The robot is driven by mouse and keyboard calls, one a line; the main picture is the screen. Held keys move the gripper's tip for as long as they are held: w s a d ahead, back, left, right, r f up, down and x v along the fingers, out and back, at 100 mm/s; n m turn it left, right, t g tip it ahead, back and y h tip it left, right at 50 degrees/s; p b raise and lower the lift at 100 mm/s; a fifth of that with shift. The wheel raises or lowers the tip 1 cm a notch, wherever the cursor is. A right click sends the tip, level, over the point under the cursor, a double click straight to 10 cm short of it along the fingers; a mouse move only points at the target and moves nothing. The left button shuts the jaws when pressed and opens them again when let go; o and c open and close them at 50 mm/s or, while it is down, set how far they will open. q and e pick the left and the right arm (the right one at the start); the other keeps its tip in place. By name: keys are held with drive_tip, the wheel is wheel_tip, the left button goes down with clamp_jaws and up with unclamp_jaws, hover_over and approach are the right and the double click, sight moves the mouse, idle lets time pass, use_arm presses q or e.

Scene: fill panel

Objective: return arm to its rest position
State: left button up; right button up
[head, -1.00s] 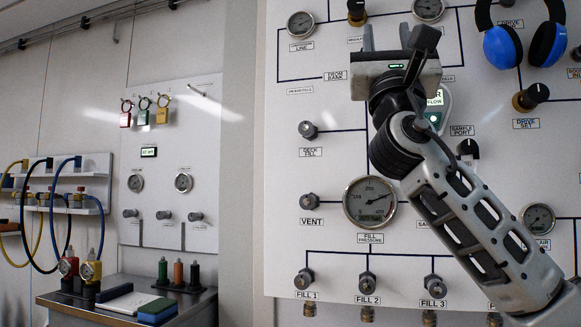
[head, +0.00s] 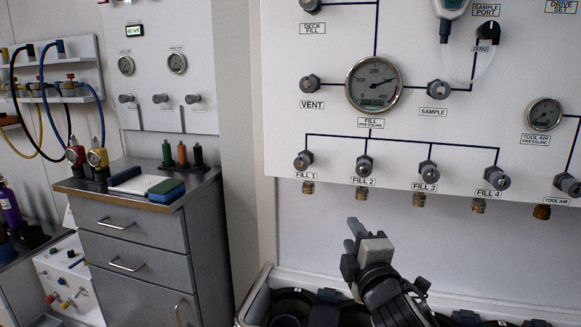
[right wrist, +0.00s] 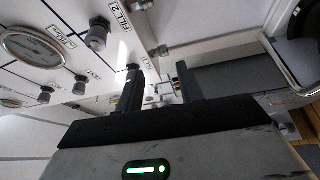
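My right gripper (head: 354,236) is low in the head view, in front of the bare wall below the fill panel (head: 430,105). Its arm comes up from the bottom edge. In the right wrist view my right gripper (right wrist: 160,88) has its two dark fingers apart with nothing between them, and it shows a green light bar. It looks apart from the panel. My left gripper and left arm are not in the head view.
The panel carries the fill pressure gauge (head: 373,84) and a row of fill valves such as FILL 2 (head: 364,165).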

use_arm(q)
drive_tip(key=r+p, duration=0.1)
drive_tip(key=p, duration=0.2)
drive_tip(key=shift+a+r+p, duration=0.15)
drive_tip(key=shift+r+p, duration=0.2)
drive_tip(key=shift+p, duration=0.05)
use_arm(e)
drive_tip(key=s+d+f+m+g, duration=0.1)
drive_tip(key=s+f+m+g, duration=0.2)
drive_tip(key=s+f+m, duration=0.5)
drive_tip(key=s+f+m+g+y, duration=0.1)
drive_tip(key=s+f+m+g, duration=0.3)
drive_tip(key=s, duration=1.7)
wheel_tip(320, 180, down, 9)
drive_tip(key=m, duration=0.5)
drive_tip(key=shift+d+f, duration=0.2)
drive_tip(key=shift+d, duration=0.2)
